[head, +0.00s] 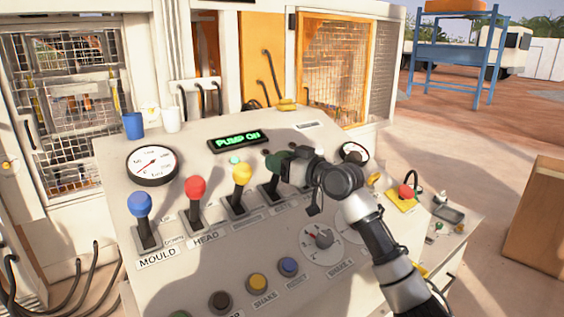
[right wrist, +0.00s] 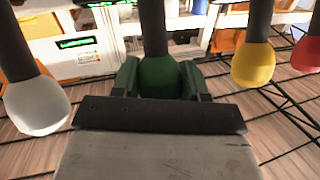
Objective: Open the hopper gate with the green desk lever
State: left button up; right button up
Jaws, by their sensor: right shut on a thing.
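The desk's row of levers has a green lever whose round knob (right wrist: 160,78) shows in the right wrist view. My right gripper (right wrist: 160,82) is shut on this green knob, one finger on each side. In the head view my right gripper (head: 284,164) covers most of the green knob, and the lower stem of the lever (head: 272,187) shows in its slot. My left gripper is not in view. I cannot make out the hopper gate.
Yellow (head: 242,174), red (head: 195,187) and blue (head: 140,204) levers stand to the left on the desk (head: 185,265). A white knob (right wrist: 37,105) is on the other side of the green one. The display (head: 238,140) reads PUMP ON. A blue cup (head: 133,126) stands behind.

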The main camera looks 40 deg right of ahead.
jog(key=w, duration=0.1)
jog(key=w+r, duration=0.1)
jog(key=w, duration=0.3)
jog(key=shift+w+d+r, duration=0.1)
jog(key=shift+d+r, duration=0.05)
jog(key=shift+d, duration=0.1)
jog(key=o, duration=1.3)
jog(key=s+b, duration=0.1)
jog(key=s, duration=0.2)
jog(key=s+d+b, duration=0.1)
jog(key=s+b, duration=0.1)
jog(key=s, duration=0.2)
jog(key=s+b, duration=0.2)
jog(key=s, duration=0.1)
jog(key=shift+s+d, duration=0.35)
dwell(1.6)
